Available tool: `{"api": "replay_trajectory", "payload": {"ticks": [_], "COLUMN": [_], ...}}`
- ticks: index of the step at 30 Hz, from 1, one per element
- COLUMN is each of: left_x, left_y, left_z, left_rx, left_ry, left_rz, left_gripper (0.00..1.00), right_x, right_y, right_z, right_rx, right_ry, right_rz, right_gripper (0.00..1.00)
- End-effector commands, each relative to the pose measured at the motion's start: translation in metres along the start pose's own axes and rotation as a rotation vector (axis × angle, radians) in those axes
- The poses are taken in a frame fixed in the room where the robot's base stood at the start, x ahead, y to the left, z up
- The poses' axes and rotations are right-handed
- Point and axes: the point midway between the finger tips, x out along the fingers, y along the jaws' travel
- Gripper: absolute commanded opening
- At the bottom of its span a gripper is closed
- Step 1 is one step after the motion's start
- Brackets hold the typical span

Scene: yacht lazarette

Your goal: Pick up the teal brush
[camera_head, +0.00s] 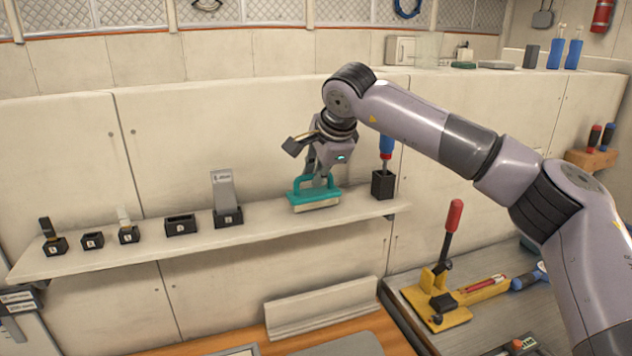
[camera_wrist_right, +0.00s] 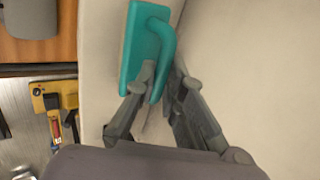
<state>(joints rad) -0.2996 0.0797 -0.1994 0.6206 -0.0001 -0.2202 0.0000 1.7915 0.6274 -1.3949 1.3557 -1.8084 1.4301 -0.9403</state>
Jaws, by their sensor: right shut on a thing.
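The teal brush (camera_head: 314,196) is on the right half of the white shelf in the head view, with its pale underside low against the shelf top. I cannot tell whether it touches the shelf. My right gripper (camera_head: 318,180) comes down on it from above and is shut on its handle. In the right wrist view, the brush (camera_wrist_right: 140,45) shows its teal back and raised handle, and the fingers of my right gripper (camera_wrist_right: 160,85) close around the lower end of the handle. My left gripper is not in view.
The shelf (camera_head: 345,208) also bears several small black holders, a grey block in one (camera_head: 222,190), and a blue-handled tool (camera_head: 387,145) in a black holder right of the brush. A yellow clamp (camera_head: 437,290) with a red handle stands on the bench below right.

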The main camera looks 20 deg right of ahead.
Motion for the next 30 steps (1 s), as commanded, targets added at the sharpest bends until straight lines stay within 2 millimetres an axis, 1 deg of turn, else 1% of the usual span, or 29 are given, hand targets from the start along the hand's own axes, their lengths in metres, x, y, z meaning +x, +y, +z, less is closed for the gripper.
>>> {"api": "replay_trajectory", "payload": {"ticks": [5,7,11,12,14,18,21,24,30], "left_x": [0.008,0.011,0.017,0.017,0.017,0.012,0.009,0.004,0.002], "left_y": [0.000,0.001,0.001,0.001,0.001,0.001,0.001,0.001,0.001], "left_z": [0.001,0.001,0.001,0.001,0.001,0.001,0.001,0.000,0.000], "left_rx": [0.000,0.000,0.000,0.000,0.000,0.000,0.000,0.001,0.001], "left_ry": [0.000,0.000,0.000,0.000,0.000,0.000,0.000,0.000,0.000], "left_rz": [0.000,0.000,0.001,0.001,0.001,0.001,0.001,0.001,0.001], "left_gripper": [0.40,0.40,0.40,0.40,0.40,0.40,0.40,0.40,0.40], "right_x": [-0.020,-0.033,-0.066,-0.077,-0.093,-0.124,-0.139,-0.150,-0.160], "right_y": [-0.013,-0.023,-0.044,-0.052,-0.062,-0.083,-0.093,-0.101,-0.107], "right_z": [0.001,0.002,0.002,0.002,0.003,0.002,0.002,0.001,0.001], "right_rx": [0.000,0.000,0.001,0.001,0.001,0.001,0.000,-0.001,-0.002], "right_ry": [-0.002,-0.002,-0.001,-0.002,-0.003,-0.001,-0.001,-0.001,-0.001], "right_rz": [-0.006,-0.006,-0.007,-0.006,-0.006,-0.003,-0.003,0.000,0.001], "right_gripper": [0.00,0.00,0.00,0.00,0.00,0.00,0.00,0.00,0.00]}}
